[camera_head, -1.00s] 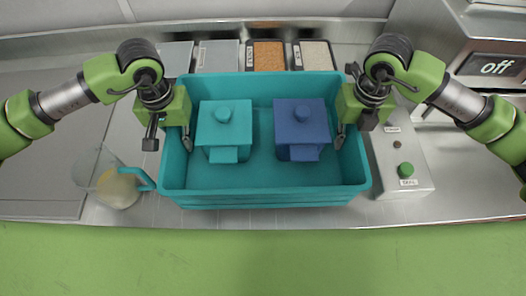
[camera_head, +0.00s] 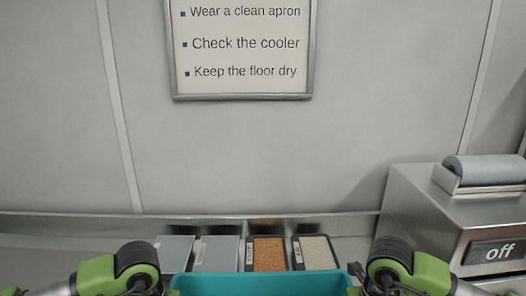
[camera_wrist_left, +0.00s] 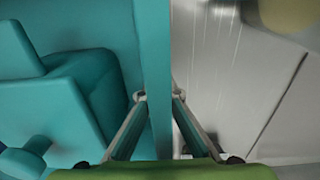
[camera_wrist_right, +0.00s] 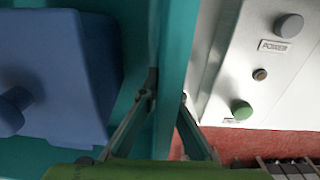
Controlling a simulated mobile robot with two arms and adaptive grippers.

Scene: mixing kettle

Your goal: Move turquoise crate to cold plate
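The turquoise crate (camera_head: 262,285) shows only its far rim at the bottom edge of the head view. In the left wrist view, my left gripper (camera_wrist_left: 159,96) has its fingers on both sides of the crate's side wall (camera_wrist_left: 155,50), closed on it. In the right wrist view, my right gripper (camera_wrist_right: 166,97) is likewise closed on the opposite wall (camera_wrist_right: 178,40). A turquoise lidded container (camera_wrist_left: 60,105) and a blue lidded container (camera_wrist_right: 65,70) are inside the crate. I cannot identify a cold plate in these views.
Grey trays (camera_head: 215,252), a tray of orange grains (camera_head: 269,254) and a tray of pale grains (camera_head: 315,253) stand behind the crate. A steel machine marked "off" (camera_head: 425,222) is at right. A power box (camera_wrist_right: 245,60) with a green button is beside the crate's right wall.

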